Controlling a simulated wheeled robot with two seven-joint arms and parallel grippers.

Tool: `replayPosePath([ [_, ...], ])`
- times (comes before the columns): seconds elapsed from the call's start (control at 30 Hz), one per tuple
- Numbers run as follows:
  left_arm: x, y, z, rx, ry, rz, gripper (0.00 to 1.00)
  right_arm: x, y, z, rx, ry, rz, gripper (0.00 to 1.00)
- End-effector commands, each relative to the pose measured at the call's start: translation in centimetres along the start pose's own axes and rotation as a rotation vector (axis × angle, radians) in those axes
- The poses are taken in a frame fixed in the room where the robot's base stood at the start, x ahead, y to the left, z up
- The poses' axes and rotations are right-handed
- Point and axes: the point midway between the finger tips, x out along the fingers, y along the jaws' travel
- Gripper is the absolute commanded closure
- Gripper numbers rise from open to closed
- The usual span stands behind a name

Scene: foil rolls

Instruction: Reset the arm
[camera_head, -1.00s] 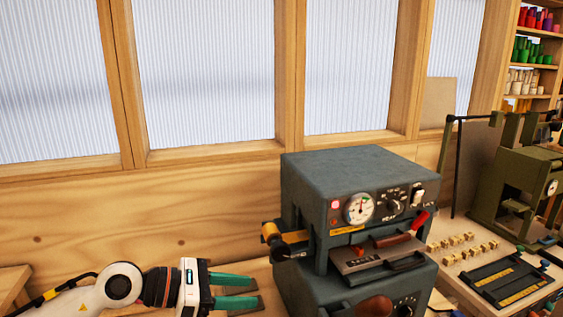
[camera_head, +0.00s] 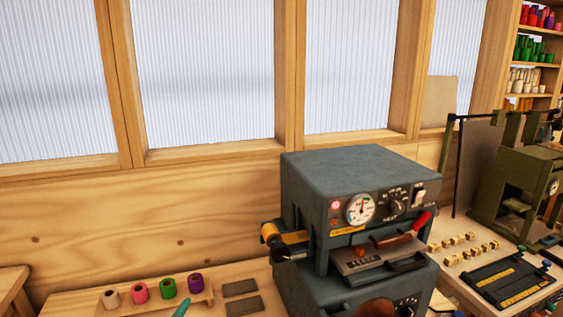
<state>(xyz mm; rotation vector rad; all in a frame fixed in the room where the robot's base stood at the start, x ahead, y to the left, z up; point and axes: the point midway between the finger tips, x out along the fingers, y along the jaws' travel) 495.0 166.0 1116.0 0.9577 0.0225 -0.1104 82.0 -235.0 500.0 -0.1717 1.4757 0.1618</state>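My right gripper is not in view. A cream roll (camera_head: 111,298), a pink roll (camera_head: 140,291), a green roll (camera_head: 168,287) and a purple roll (camera_head: 196,283) stand in a row on a wooden rack (camera_head: 207,298). The grey foil machine (camera_head: 350,172) stands to their right, with a gold roll (camera_head: 270,231) on its left side.
On the right, a bench holds several small brass blocks (camera_head: 466,247), a black tray (camera_head: 508,284) and an olive press (camera_head: 525,190). A wooden wall with windows stands behind.

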Motion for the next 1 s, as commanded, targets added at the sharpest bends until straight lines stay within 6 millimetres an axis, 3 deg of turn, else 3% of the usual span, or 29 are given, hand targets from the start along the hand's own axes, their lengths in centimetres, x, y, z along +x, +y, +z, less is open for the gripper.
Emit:
replayPosePath([
  [0.03, -1.7, -2.2, -2.9, -0.124, 0.137, -0.079, 0.56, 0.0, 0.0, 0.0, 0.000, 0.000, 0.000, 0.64],
  [0.1, -4.3, -5.0, -6.3, -0.271, 0.314, -0.179, 0.56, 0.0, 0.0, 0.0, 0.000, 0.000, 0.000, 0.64],
  [0.2, -8.3, -8.4, -9.5, -0.427, 0.521, -0.296, 0.56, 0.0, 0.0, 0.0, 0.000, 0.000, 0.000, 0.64],
  [0.4, -15.5, -12.9, -12.7, -0.622, 0.821, -0.465, 0.56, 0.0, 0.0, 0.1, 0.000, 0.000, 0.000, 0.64],
  [0.63, -23.1, -16.1, -13.7, -0.771, 1.090, -0.618, 0.56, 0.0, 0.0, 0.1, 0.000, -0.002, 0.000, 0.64],
  [0.7, -21.7, -17.8, -15.0, -0.758, 1.084, -0.616, 0.56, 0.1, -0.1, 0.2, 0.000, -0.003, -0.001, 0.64],
  [0.87, -20.5, -21.5, -17.5, -0.751, 1.096, -0.626, 0.56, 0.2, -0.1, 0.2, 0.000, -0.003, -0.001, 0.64],
  [1.0, -19.8, -25.5, -20.2, -0.744, 1.111, -0.639, 0.56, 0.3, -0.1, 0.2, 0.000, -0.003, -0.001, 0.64],
])
